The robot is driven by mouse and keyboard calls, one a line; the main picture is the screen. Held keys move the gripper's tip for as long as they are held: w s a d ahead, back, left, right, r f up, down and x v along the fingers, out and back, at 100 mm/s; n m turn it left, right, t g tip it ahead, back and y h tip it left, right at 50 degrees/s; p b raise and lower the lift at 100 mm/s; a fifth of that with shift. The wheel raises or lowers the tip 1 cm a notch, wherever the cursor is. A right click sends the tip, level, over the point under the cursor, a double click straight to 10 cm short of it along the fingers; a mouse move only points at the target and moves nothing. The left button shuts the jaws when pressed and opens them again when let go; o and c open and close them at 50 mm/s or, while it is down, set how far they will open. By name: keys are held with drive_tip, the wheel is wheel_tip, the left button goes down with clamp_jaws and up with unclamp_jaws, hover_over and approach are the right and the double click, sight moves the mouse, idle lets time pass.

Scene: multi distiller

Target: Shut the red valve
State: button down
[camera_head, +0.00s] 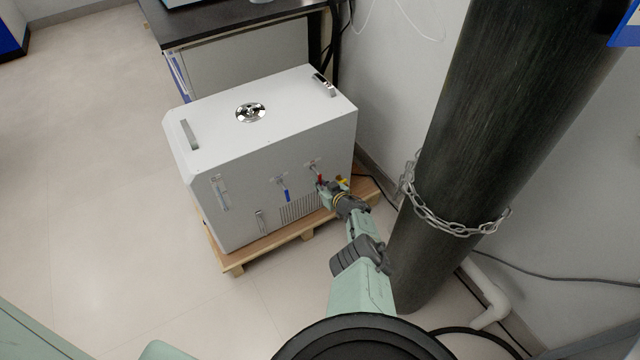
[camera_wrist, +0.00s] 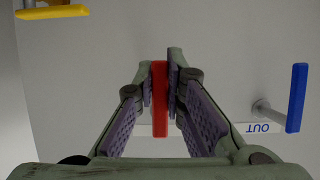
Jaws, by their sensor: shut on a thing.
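The red valve (camera_wrist: 160,98) has a flat red handle. In the wrist view it stands upright between the two purple-padded fingers of my gripper (camera_wrist: 160,90), which are shut on it. In the head view my gripper (camera_head: 328,187) is at the front face of the white machine, and a small red part of the valve (camera_head: 319,178) shows just beside the fingertips. The valve's stem is hidden behind the handle and the fingers.
A blue valve handle (camera_wrist: 297,98) is to the right, next to an OUT label (camera_wrist: 264,128). A yellow handle (camera_wrist: 52,12) is at the upper left. The white machine (camera_head: 270,150) sits on a wooden pallet (camera_head: 262,256). A dark chained cylinder (camera_head: 480,130) stands right of my arm. Open floor lies left.

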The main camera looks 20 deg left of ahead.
drive_tip(key=c, duration=1.6)
unclamp_jaws()
drive_tip(key=shift+c, duration=0.2)
drive_tip(key=shift+d, duration=0.15)
drive_tip(key=v, duration=1.1)
drive_tip(key=shift+s+d+r, duration=0.15)
drive_tip(key=shift+s+r, duration=0.1)
drive_tip(key=shift+r, duration=0.05)
